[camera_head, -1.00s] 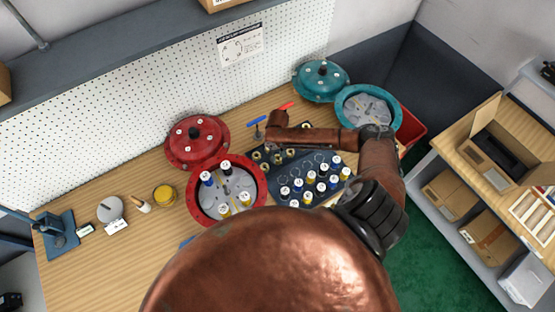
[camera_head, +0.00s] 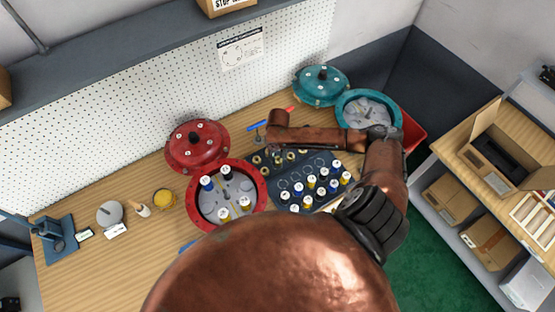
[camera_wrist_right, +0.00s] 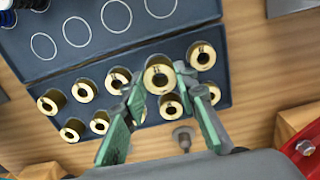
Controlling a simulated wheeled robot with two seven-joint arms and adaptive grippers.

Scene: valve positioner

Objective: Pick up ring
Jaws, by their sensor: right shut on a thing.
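Several brass rings with dark centres stand in rows in a dark tray (camera_wrist_right: 135,55) in the right wrist view. One ring (camera_wrist_right: 160,75) looks larger and nearer to the camera than the others. My right gripper (camera_wrist_right: 159,84) has its green-padded fingertips shut on this ring, one on each side. The ring appears raised over the tray, but how high I cannot tell. In the head view the tray (camera_head: 290,203) lies mid-bench, and my right arm reaches over its back-left part. The right fingertips are hard to make out there. My left gripper is not in view.
Left of the tray is a red round housing (camera_head: 193,212) with its red lid (camera_head: 197,146) behind it. A teal housing (camera_head: 342,108) and teal lid (camera_head: 321,84) stand at the back right. Blue, yellow and black-banded bottles fill the tray's front.

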